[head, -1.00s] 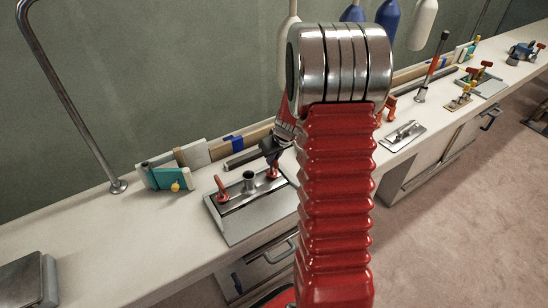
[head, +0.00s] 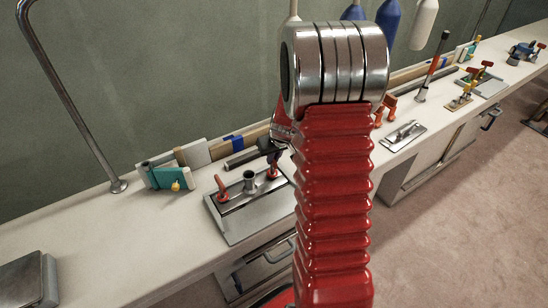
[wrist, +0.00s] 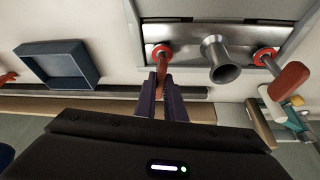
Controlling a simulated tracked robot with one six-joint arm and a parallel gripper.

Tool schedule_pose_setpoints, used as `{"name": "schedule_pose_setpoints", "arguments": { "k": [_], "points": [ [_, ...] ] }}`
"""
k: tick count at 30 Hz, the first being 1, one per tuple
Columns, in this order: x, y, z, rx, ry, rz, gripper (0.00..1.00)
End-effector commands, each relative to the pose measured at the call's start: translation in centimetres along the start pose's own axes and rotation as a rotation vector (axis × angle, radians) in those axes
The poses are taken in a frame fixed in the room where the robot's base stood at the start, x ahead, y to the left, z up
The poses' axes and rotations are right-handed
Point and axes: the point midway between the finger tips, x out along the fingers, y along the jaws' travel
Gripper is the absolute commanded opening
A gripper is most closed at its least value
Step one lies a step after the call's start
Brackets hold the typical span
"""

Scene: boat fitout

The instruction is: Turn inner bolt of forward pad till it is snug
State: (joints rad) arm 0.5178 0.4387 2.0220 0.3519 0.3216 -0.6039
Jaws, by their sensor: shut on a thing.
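A grey steel pad (head: 240,217) lies on the white side bench, with a short flared metal tube (head: 249,180) at its middle. A red-handled bolt (head: 222,188) stands at its left end and another red bolt (head: 272,172) at its right end. My gripper (head: 270,148) is above the right one. In the wrist view, my gripper (wrist: 163,88) is shut on this bolt's red handle (wrist: 163,70), above a red ring. The other bolt's red handle (wrist: 289,79) is free, and the tube (wrist: 220,62) stands between them. My arm hides part of the bench.
A teal block (head: 170,178) with a yellow knob is left of the pad. A dark bar (head: 243,158) lies behind it. A blue square tray (wrist: 58,64) shows in the wrist view. A bent rail (head: 70,95) rises at left. A plate with red handles (head: 484,82) is farther right.

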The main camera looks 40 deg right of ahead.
Motion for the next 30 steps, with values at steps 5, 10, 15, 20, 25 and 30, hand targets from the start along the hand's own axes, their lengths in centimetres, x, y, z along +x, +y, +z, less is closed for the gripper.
{"name": "schedule_pose_setpoints", "arguments": {
  "k": [5,10,15,20,25,30],
  "points": [
    [-0.09,0.00,-0.11,0.064,0.003,0.028,0.00],
    [-0.11,-0.10,-0.13,0.126,0.003,0.054,0.00],
    [-0.14,-0.11,-0.17,0.187,0.004,0.080,0.00],
    [-0.16,-0.20,-0.23,0.245,0.004,0.104,0.00],
    [-0.17,-0.23,-0.26,0.307,0.004,0.129,0.00],
    [-0.16,-0.29,-0.32,0.370,0.005,0.155,0.00]
  ]
}}
